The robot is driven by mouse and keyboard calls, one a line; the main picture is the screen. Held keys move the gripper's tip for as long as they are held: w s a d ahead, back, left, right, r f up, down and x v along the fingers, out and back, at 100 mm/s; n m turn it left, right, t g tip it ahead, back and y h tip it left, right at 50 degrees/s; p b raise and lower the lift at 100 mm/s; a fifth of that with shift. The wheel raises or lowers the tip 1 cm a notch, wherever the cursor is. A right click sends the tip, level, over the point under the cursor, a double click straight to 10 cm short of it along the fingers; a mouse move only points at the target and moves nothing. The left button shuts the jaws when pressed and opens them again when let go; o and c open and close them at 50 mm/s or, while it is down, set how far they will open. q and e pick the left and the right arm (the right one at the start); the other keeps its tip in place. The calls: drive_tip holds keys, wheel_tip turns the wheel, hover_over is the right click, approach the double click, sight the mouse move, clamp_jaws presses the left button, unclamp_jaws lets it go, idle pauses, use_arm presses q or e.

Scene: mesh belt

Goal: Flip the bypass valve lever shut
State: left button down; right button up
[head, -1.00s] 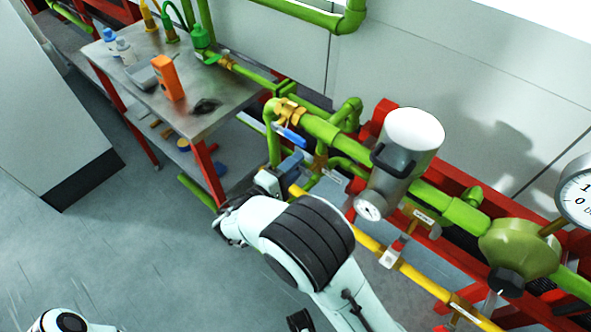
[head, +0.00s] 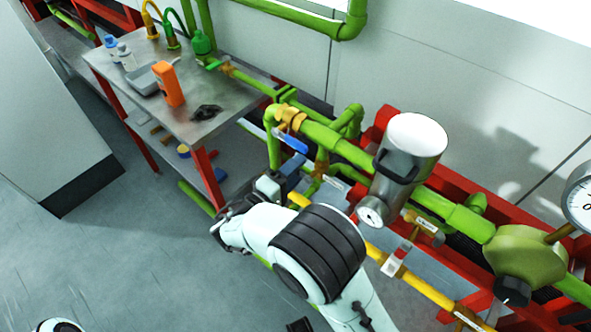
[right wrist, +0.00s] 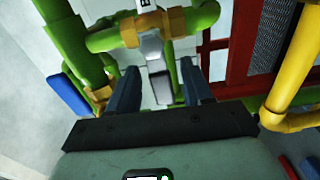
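In the right wrist view, a lever with a pale grey end (right wrist: 160,83) hangs from a brass valve (right wrist: 152,27) on a green pipe. My right gripper (right wrist: 158,74) is open, with one dark finger on each side of this lever's end. Gaps show between lever and fingers; whether its end is level with the fingertips is unclear. A blue lever (right wrist: 70,95) is left of the fingers; in the head view a blue lever (head: 290,139) sits below a brass valve (head: 291,117). No readable label marks the bypass lever. My left gripper is out of view.
A yellow pipe (head: 425,288) and a grey cylinder with a white top (head: 411,150) are right of the right gripper. A metal table (head: 205,120) with an orange device (head: 168,84) stands at the left. The floor (head: 140,250) left of the arm is clear.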

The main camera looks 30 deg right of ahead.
drive_tip(key=v, duration=1.3)
drive_tip(key=shift+a, duration=0.2)
